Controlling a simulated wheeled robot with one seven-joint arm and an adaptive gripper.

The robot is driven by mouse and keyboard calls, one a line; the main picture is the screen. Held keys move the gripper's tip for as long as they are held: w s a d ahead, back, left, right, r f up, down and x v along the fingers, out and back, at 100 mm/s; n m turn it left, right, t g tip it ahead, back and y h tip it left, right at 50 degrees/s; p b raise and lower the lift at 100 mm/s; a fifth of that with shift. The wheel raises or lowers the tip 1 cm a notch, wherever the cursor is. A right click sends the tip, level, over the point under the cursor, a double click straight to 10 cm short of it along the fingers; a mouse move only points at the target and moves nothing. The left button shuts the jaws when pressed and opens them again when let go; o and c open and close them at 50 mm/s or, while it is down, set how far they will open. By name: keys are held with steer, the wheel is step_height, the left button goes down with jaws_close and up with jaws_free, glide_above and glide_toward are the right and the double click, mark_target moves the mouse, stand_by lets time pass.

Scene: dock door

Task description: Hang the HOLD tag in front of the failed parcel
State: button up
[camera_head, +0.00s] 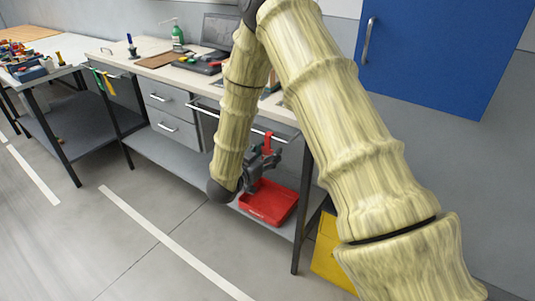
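My arm reaches down in front of the workbench, and my gripper (262,162) is near the bench's front edge, above a red tray. A small red piece (267,143) shows right at the gripper. I cannot tell whether it is held, part of the gripper or behind it, and no lettering is readable. I cannot tell whether the fingers are open or shut. Green and yellow strips (104,80) hang at the left end of the bench; I cannot tell whether either is the HOLD tag. I cannot make out any parcel.
The red tray (268,207) sits on the lower shelf. A blue cabinet (440,50) hangs at right, above a yellow box (328,258). The floor at front left is clear.

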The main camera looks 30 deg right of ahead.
steer(key=shift+o, duration=0.8)
steer(key=shift+a, duration=0.1)
steer(key=v, duration=1.2)
steer(key=s+a+f+n+y+p, duration=0.1)
steer(key=s+f+n+y, duration=0.2)
steer(key=f, duration=0.4)
steer(key=s+a+f+n+t+y+p, duration=0.1)
steer(key=s+f+n+y, duration=0.1)
steer(key=f+y, duration=0.35)
steer(key=s+a+f+n+y+p, duration=0.1)
steer(key=s+f+n, duration=0.2)
steer(key=f, duration=0.5)
steer(key=s+a+f+n+g+y, duration=0.1)
steer(key=s+f+g+y, duration=0.1)
steer(key=s, duration=0.7)
steer(key=s+a+f+n+g+y+p, duration=0.1)
steer(key=s+a+f+n+g+y, duration=0.1)
steer(key=s, duration=0.7)
steer(key=s+a+f+n+g+y, duration=0.2)
steer(key=s+f, duration=0.3)
steer(key=s, duration=0.3)
steer(key=shift+s+a+g+p, duration=0.2)
steer(key=shift+s+g+p, duration=0.2)
steer(key=shift+g, duration=0.3)
